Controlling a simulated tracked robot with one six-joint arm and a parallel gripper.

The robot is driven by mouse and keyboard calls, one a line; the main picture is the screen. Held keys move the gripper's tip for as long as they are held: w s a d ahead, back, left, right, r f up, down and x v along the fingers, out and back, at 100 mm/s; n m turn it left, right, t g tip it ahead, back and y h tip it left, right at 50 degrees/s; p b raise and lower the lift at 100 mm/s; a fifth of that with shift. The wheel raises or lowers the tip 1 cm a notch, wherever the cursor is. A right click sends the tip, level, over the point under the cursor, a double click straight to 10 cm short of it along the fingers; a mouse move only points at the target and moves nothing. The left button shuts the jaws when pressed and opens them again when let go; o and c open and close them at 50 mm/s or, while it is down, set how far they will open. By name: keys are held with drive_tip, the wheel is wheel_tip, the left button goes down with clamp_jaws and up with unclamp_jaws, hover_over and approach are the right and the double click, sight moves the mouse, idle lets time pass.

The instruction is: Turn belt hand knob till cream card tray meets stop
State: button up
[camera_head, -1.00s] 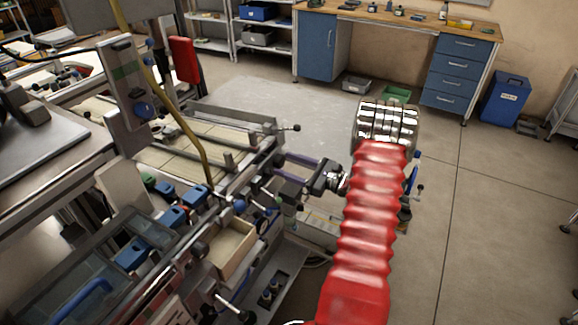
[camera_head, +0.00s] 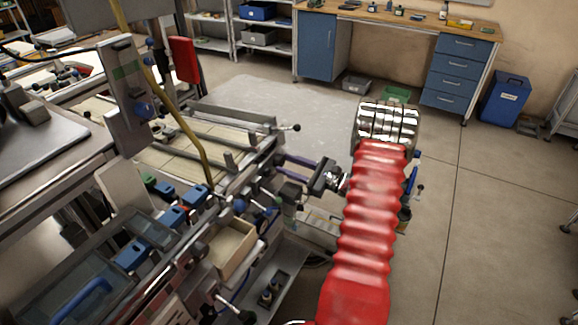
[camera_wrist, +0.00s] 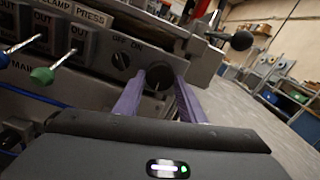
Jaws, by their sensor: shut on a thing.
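A dark round knob (camera_wrist: 160,76) on the grey machine panel shows in the wrist view. My gripper (camera_wrist: 158,88) is shut on this knob, with one purple finger on each side of it. In the head view my gripper (camera_head: 281,165) reaches left from my red-sleeved arm to the machine's right side, and the knob is too small to make out there. A cream-lined open tray (camera_head: 231,248) sits at the machine's near side. Pale cream panels (camera_head: 178,157) lie between the rails behind it. I cannot tell which is the card tray or where its stop is.
A black ball-ended lever (camera_wrist: 241,41) sticks out right of the knob. A yellow hose (camera_head: 185,125) hangs over the machine. Open floor (camera_head: 490,200) lies to the right of my arm.

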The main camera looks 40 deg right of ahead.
idle(0.3)
drive_tip(key=o, duration=1)
drive_tip(key=shift+o, duration=0.2)
drive_tip(key=shift+s, duration=0.15)
drive_tip(key=v, duration=1.3)
drive_tip(key=shift+s, duration=0.3)
drive_tip(key=shift+d, duration=0.1)
